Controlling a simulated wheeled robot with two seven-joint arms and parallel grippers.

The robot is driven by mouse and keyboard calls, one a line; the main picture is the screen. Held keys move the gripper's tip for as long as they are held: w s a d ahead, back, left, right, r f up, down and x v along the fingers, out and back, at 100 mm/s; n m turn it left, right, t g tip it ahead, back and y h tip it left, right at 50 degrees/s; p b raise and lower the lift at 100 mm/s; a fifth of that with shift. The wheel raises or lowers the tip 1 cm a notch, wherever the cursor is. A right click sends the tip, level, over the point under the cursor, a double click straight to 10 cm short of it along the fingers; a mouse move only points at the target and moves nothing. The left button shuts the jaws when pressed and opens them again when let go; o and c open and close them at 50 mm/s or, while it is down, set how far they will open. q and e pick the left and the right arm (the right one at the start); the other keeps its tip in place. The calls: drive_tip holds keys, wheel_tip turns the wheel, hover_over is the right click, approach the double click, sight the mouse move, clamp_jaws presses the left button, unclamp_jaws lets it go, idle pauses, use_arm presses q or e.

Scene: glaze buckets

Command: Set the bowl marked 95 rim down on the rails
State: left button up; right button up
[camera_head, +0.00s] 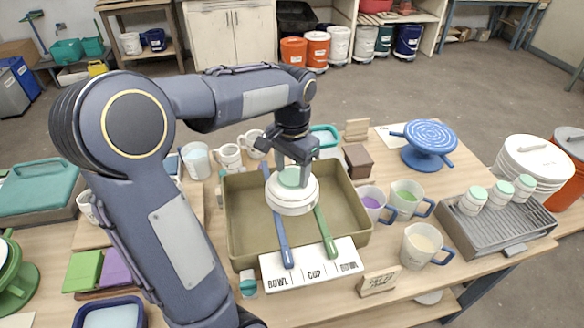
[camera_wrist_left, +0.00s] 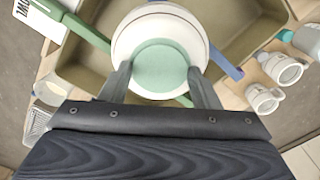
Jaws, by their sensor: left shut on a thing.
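A white bowl (camera_head: 292,198) with a pale green round base facing up is held in my left gripper (camera_head: 292,176). It is over the olive basin (camera_head: 240,247), wide side down; no number is readable on it. A blue bar (camera_head: 279,228) and a green bar (camera_head: 326,235) lie along the basin and over its near edge, and the bowl is above or on them; I cannot tell whether it touches. In the left wrist view the fingers (camera_wrist_left: 160,82) close on opposite sides of the bowl (camera_wrist_left: 124,42). My right gripper is out of view.
A placard reading BOWL CUP BOWL (camera_head: 314,264) is at the basin's near edge. Purple (camera_head: 373,203) and green (camera_head: 406,200) glaze mugs stand to its right, with a grey ribbed tray (camera_head: 520,228) carrying small green-topped cups beyond. White mugs (camera_head: 228,157) stand behind left.

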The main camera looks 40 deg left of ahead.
use_arm(q)
drive_tip(key=shift+f, duration=0.15)
drive_tip(key=o, duration=1.7)
drive_tip(key=shift+c, duration=0.2)
wheel_tip(320, 180, up, 8)
drive_tip(key=shift+f, duration=0.1)
drive_tip(key=s+d+f+n+t+h, duration=0.1)
drive_tip(key=s+d+f+t, duration=0.1)
drive_tip(key=s+d+f, duration=0.1)
drive_tip(key=s+d+f+t+h, duration=0.1)
drive_tip(key=s+d+f, duration=0.1)
drive_tip(key=s+d, duration=0.3)
drive_tip(key=s+d+f+n+t+h, duration=0.1)
drive_tip(key=s+d+f+t, duration=0.1)
drive_tip(key=s+d, duration=0.3)
drive_tip(key=shift+s+f+n+t+h, duration=0.2)
drive_tip(key=shift+s+f, duration=0.25)
drive_tip(key=shift+s, duration=0.4)
drive_tip(key=shift+s+f+n+t+h, duration=0.15)
drive_tip(key=shift+s+f, duration=0.25)
drive_tip(key=shift+s, duration=0.4)
